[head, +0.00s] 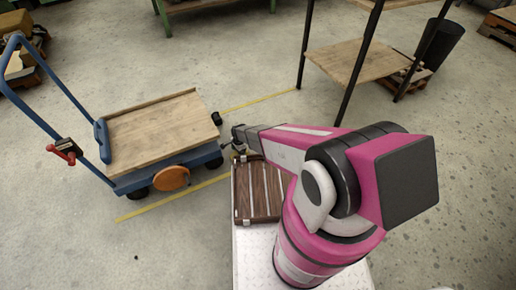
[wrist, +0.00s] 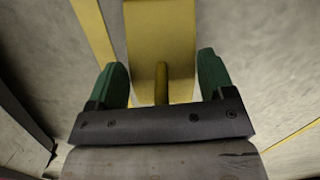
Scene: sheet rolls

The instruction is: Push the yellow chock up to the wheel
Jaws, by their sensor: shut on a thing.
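The yellow chock (wrist: 161,25) fills the upper middle of the wrist view, with a thin yellow bar or handle (wrist: 161,84) towards me. In the head view my gripper (head: 235,139) is low at the right end of a blue cart (head: 160,172), and the chock cannot be made out there. Dark wheels (head: 139,193) show under the cart, and an orange-brown disc (head: 173,178) is on its near side. The gap between chock and wheel cannot be told.
The cart has a wooden deck (head: 155,132) and a blue push handle (head: 55,85). A slatted brown box (head: 258,192) lies beside my arm. A black-legged table (head: 357,60) stands behind. Floor at the front left is clear.

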